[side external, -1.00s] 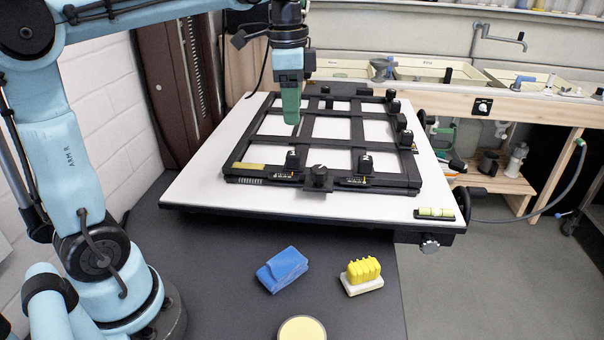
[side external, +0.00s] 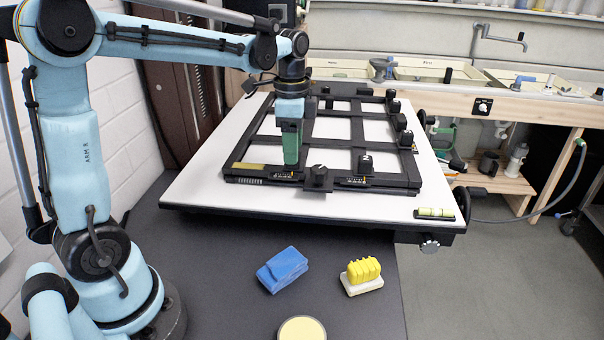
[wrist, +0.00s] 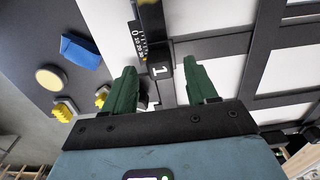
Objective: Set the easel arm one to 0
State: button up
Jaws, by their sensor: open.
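The black easel (side external: 402,181) lies on the white baseboard (side external: 190,190). In the wrist view, the easel arm one slider (wrist: 160,68), a black block marked "1", sits between the fingertips of my gripper (wrist: 160,74). A white-on-black scale (wrist: 139,36) with a 0 runs along the bar beside it, and a small yellow mark shows near the block, away from the 0. The exact reading is too small to tell. The green fingers are open, with gaps to the block.
A central knob (side external: 319,177) and another slider (side external: 365,162) stand on the same front bar, to the right. More sliders (side external: 406,138) line the right bar. A blue cloth-like block (side external: 283,269), a yellow-topped item (side external: 363,272) and a round disc (side external: 302,329) lie on the dark table in front.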

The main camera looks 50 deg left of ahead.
jog(key=shift+f, duration=1.05)
jog(key=shift+c, duration=0.3)
grip_shut()
